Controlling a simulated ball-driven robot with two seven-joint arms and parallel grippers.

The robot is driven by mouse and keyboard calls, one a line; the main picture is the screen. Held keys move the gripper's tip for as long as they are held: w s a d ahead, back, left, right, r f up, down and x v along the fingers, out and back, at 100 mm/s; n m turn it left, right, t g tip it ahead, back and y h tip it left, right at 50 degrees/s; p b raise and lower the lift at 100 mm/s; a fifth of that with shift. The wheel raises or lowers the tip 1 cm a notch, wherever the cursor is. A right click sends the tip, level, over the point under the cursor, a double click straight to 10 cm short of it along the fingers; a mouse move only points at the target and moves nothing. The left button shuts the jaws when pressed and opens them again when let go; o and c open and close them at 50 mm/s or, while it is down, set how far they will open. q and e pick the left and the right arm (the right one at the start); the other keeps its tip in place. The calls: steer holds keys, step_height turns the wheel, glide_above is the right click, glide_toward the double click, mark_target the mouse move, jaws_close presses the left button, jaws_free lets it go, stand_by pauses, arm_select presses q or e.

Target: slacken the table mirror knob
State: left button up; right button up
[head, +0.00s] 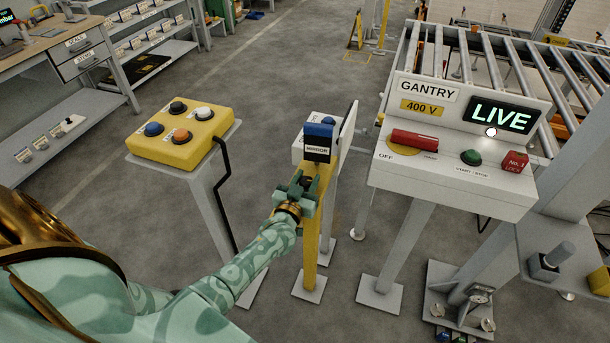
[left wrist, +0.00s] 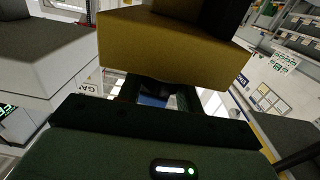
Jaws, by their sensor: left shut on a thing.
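The table mirror stands on a yellow post (head: 311,240) in the middle of the head view. A blue-topped block labelled MIRROR (head: 318,140) sits at the top of the post, and the thin panel (head: 347,130) beside it is seen nearly edge-on. My left gripper (head: 306,184) is at the post just below the label, shut on the knob, which is mostly hidden between the fingers. In the left wrist view the yellow post (left wrist: 170,45) crosses above my left gripper (left wrist: 155,93). My right gripper is not in view.
A yellow button box (head: 185,136) stands on a pedestal at the left. At the right is the GANTRY panel (head: 450,165) with a LIVE display (head: 502,116), a red handle (head: 414,139) and a green button (head: 470,157). A roller conveyor (head: 500,50) lies behind it.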

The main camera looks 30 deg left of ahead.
arm_select(q)
steer(key=shift+n+y, duration=0.5)
steer(key=shift+y, duration=0.2)
steer(key=o, duration=1)
steer(key=shift+s+p, duration=0.1)
steer(key=shift+p, duration=0.25)
steer(key=p+v, duration=0.2)
steer(key=v, duration=0.3)
steer(key=p+v, duration=0.2)
steer(key=v, duration=0.3)
steer(key=p+v, duration=0.2)
steer(key=v, duration=0.4)
steer(key=shift+d+r, duration=0.2)
steer(key=shift+d, duration=0.15)
